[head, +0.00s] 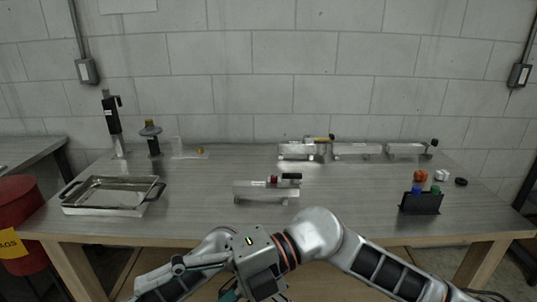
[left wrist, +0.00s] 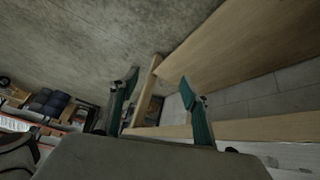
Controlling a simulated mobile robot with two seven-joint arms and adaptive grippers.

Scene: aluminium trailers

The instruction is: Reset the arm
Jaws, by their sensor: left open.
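No separate task object is named, so my arms are what matter. In the head view both of my arms are folded together at the bottom middle, in front of the table's near edge. Their links and wrist parts overlap there, and I cannot clearly make out the right gripper's fingers. In the left wrist view my left gripper (left wrist: 158,84) has its two teal fingers well apart, with nothing between them. Beyond the fingers are the concrete floor and the wooden frame (left wrist: 152,78) of a table.
The grey-topped table (head: 215,215) holds a metal tray (head: 110,209), a black stand (head: 112,125), a dark-capped device (head: 151,138), several aluminium trailers (head: 266,190) and a black holder (head: 420,203). A red bin (head: 22,205) stands left. The tabletop's front middle is bare.

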